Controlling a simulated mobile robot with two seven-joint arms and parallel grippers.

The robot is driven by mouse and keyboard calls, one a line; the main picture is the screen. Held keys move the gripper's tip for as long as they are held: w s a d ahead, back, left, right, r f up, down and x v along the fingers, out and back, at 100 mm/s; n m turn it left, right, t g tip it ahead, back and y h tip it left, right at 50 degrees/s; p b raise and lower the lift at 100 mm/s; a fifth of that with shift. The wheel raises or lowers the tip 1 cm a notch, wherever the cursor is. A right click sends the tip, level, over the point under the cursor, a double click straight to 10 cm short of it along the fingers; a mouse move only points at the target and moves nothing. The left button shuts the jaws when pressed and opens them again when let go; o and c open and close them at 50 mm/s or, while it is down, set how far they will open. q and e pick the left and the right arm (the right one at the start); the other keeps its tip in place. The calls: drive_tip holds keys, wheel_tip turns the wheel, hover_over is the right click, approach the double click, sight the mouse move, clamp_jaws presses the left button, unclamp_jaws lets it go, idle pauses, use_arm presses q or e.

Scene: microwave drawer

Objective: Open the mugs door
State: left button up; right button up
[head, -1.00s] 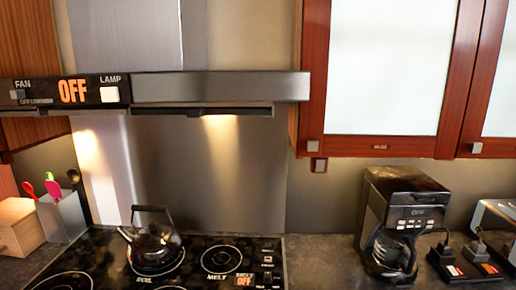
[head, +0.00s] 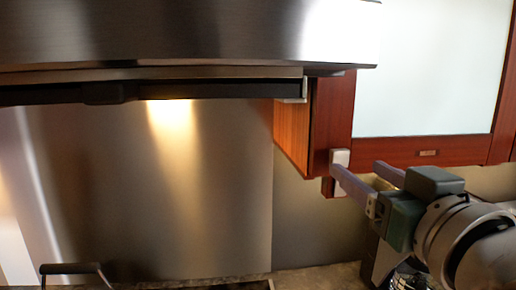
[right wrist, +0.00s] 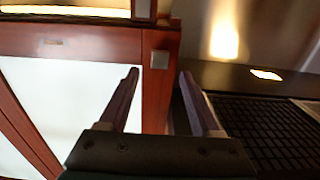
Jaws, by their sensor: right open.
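The cabinet door has a red-brown wood frame (head: 395,150) around a frosted white panel (head: 435,65), and it looks shut. A small label (head: 428,153) on its lower rail is too small to read. A square grey knob (head: 340,157) sits at the door's lower left corner. My right gripper (head: 357,167) is open and empty, with its fingertips close by the knob. In the right wrist view the door (right wrist: 75,100) appears turned over, and the knob (right wrist: 160,59) shows between and just beyond the open fingertips (right wrist: 158,76). I cannot tell whether they touch it. My left gripper is not in view.
The steel range hood (head: 180,40) juts out left of the cabinet, near the door's left side. A kettle handle (head: 72,268) shows at the lower left. The coffee maker (head: 410,280) is mostly hidden behind my right arm.

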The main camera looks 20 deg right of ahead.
sight(341, 158)
drive_tip(key=shift+p+x, duration=0.6)
drive_tip(key=shift+x, duration=2)
clamp_jaws()
